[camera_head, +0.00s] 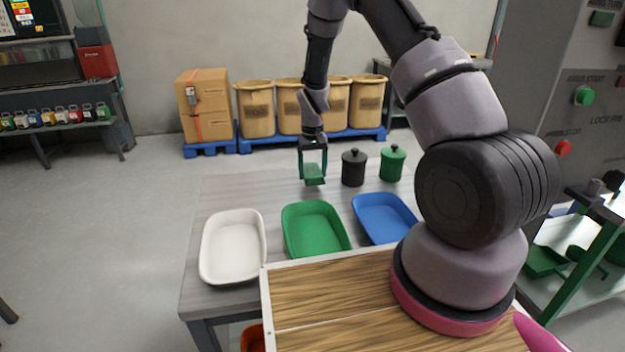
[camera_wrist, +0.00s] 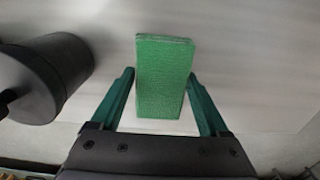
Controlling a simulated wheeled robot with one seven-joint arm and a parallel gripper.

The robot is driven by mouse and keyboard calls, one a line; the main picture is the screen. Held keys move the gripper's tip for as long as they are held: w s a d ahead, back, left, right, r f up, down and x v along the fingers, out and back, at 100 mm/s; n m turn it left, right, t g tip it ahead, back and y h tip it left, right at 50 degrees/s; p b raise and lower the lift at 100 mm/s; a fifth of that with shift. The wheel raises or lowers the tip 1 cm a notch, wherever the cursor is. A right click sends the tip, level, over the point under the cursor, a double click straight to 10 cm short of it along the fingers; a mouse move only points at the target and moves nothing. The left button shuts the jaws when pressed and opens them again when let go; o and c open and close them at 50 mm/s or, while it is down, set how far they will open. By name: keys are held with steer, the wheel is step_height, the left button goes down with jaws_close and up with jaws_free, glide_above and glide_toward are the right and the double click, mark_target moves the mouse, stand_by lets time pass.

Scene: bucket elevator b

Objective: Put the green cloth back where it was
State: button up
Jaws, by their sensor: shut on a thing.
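The green cloth (camera_wrist: 163,75) is a folded rectangular block between the fingers of my gripper (camera_wrist: 160,95) in the wrist view. In the head view the cloth (camera_head: 315,175) shows at the fingertips of my gripper (camera_head: 313,170), over the far part of the grey table. My gripper is shut on the cloth. I cannot tell whether the cloth touches the table or is a little above it.
A black lidded canister (camera_head: 353,168) stands just right of my gripper, with a green canister (camera_head: 392,163) beyond. White (camera_head: 233,274), green (camera_head: 316,250) and blue (camera_head: 384,238) trays stand along the table's near side. The table's far left (camera_head: 240,190) is clear.

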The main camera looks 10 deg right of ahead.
mark_target(313, 170)
steer(key=shift+f, duration=1.55)
steer(key=shift+f, duration=0.1)
steer(key=o, duration=1.3)
